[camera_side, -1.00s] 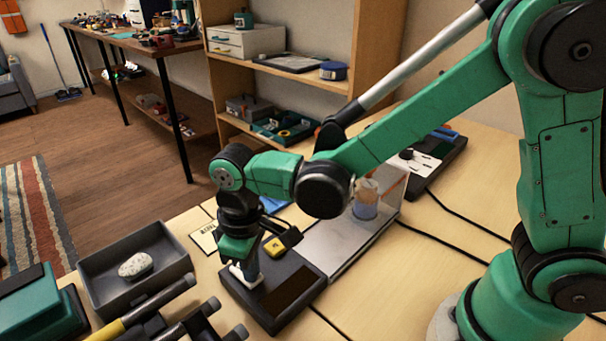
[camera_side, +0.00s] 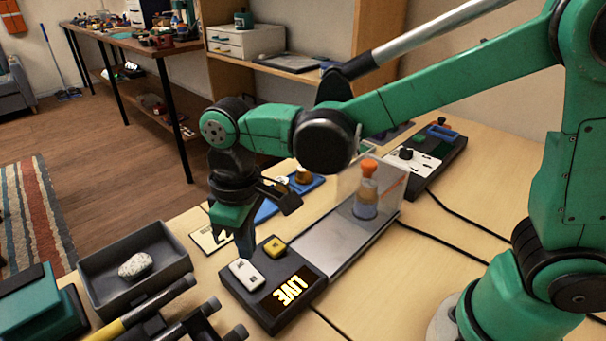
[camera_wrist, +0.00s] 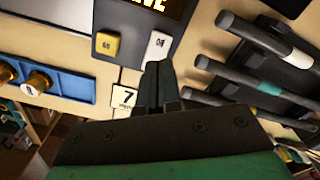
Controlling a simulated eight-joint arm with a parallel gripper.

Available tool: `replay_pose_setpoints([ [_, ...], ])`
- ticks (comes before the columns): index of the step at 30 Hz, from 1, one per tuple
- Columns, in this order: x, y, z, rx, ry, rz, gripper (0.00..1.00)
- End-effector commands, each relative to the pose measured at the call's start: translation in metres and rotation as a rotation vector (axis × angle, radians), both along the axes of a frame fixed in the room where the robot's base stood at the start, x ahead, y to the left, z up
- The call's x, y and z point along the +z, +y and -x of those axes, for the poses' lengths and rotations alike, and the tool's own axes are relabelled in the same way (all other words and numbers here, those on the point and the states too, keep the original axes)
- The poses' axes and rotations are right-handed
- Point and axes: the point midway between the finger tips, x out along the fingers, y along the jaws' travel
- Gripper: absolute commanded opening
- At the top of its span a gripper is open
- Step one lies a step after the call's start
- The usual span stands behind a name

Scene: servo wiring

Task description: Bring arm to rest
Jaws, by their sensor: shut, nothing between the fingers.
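My green and black arm reaches in from the right in the side view, and my gripper (camera_side: 245,252) points down with its fingers together and empty. It hangs just above and behind the white key (camera_side: 246,273) of a dark switch box (camera_side: 262,312). A yellow key (camera_side: 274,246) sits beside the white one, and the box's display (camera_side: 288,290) is lit with "LIVE". In the wrist view my closed fingertips (camera_wrist: 157,68) show just below the white key (camera_wrist: 158,46), with the yellow key (camera_wrist: 106,43) to its left.
A clear-walled case (camera_side: 390,183) holds an orange-capped bottle (camera_side: 367,188) beside the box. A grey tray (camera_side: 105,296) with a stone, and dark rods (camera_side: 165,297), lie at the left. A blue holder (camera_wrist: 62,84) with brass knobs and a card marked 7 (camera_wrist: 124,97) lie nearby.

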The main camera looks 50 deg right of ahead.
Motion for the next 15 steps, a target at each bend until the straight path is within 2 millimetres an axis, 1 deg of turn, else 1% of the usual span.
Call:
replay_pose_setpoints([
  [3,0.010,0.000,0.000,0.000,0.000,0.000,0.00],
  [6,0.014,0.000,0.000,0.000,0.000,0.000,0.00],
  [15,0.016,0.000,0.000,0.000,0.000,0.000,0.00],
])
